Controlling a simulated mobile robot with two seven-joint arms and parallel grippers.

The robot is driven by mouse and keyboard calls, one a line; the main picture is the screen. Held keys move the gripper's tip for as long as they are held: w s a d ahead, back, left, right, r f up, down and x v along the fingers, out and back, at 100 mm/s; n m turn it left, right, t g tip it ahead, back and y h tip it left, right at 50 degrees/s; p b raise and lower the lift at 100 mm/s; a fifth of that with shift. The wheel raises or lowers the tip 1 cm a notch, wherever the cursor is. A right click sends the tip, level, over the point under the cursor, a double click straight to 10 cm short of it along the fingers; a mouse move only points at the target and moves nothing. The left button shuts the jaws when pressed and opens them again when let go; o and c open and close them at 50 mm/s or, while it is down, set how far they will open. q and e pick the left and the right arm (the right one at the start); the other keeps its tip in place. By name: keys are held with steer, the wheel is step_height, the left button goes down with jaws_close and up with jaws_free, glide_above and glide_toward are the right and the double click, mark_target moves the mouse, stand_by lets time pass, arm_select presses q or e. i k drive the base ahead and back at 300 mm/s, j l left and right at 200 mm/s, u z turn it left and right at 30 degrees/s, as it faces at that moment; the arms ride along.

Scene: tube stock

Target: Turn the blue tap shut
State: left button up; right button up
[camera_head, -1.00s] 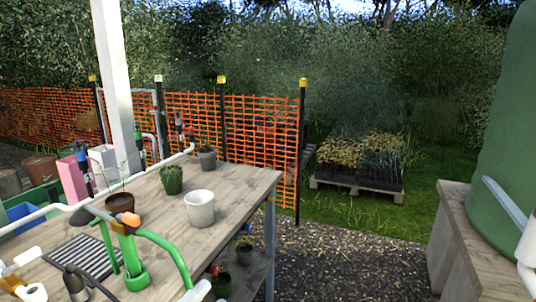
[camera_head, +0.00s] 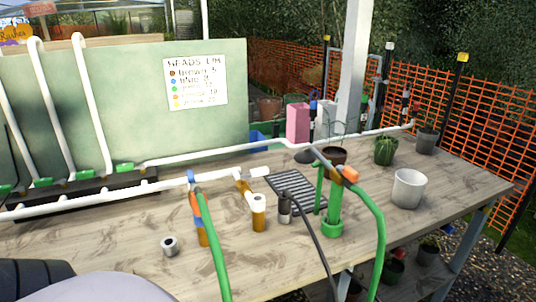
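A small blue part (camera_head: 191,177), which may be the blue tap, stands on the white pipe at the left-middle of the bench (camera_head: 110,250). An orange and blue fitting hangs just below it, beside a green hose (camera_head: 214,250). Another small blue piece (camera_head: 313,106) shows farther back near the white post. I cannot tell whether either is open or shut. Neither of my grippers is in view. A dark and pale grey rounded shape at the lower left looks like part of my own body.
On the bench stand a white pot (camera_head: 408,188), a cactus pot (camera_head: 385,150), a black grille (camera_head: 296,190), a green stand (camera_head: 332,222) with hose, and a loose grey ring (camera_head: 170,246). A sign (camera_head: 196,83) hangs on the green board. Bare wood lies at front left.

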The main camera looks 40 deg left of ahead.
mark_target(192, 180)
steer(key=u, duration=1.9)
steer(key=j+u, duration=0.2)
steer(key=u, duration=0.2)
steer(key=j+u, duration=0.2)
steer(key=u, duration=0.2)
